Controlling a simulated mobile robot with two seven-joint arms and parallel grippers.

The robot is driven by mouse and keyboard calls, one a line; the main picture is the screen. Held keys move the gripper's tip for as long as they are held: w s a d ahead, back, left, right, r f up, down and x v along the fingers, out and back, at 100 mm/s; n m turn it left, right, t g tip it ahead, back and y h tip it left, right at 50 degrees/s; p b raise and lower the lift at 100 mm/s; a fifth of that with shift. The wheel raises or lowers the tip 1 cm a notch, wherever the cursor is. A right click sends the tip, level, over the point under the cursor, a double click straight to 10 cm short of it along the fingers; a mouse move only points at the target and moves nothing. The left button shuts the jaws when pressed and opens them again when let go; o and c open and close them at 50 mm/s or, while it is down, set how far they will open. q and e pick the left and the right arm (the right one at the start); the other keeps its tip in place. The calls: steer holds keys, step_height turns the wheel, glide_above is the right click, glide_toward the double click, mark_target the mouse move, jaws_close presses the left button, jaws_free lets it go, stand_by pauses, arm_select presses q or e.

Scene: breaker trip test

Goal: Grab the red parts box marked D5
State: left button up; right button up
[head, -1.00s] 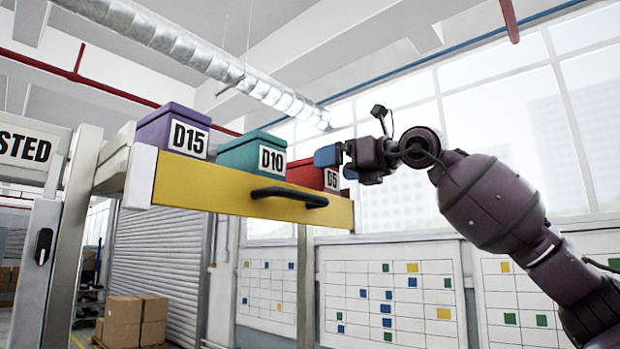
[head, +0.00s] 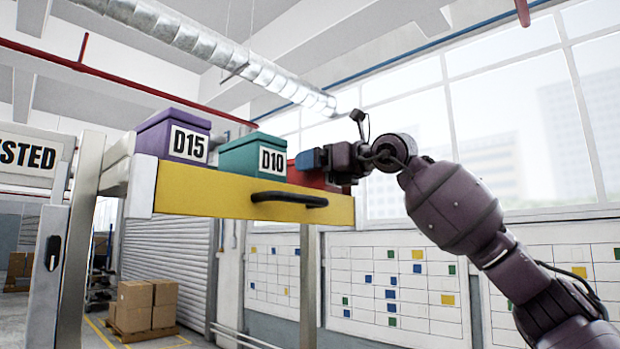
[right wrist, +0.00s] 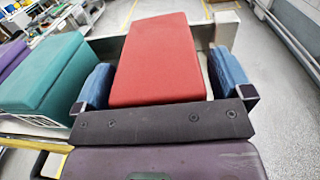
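The red parts box (head: 312,179) sits at the right end of the yellow-fronted shelf (head: 225,193), partly hidden behind my right gripper (head: 322,160). Its label is covered now; the earlier head view showed D5 on it. In the right wrist view, the red box (right wrist: 156,55) lies between the two blue fingers of my right gripper (right wrist: 160,80), one on each side. The fingers are spread, with a narrow gap at the left finger; contact at the right finger is hard to tell. My left gripper is not in view.
The teal box marked D10 (head: 252,155) stands just left of the red box, close to the left finger. The purple box marked D15 (head: 172,138) stands further left. A black handle (head: 289,199) sticks out of the yellow front.

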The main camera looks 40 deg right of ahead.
steer(key=c, duration=1)
steer(key=shift+c, duration=0.3)
steer(key=shift+r, duration=0.15)
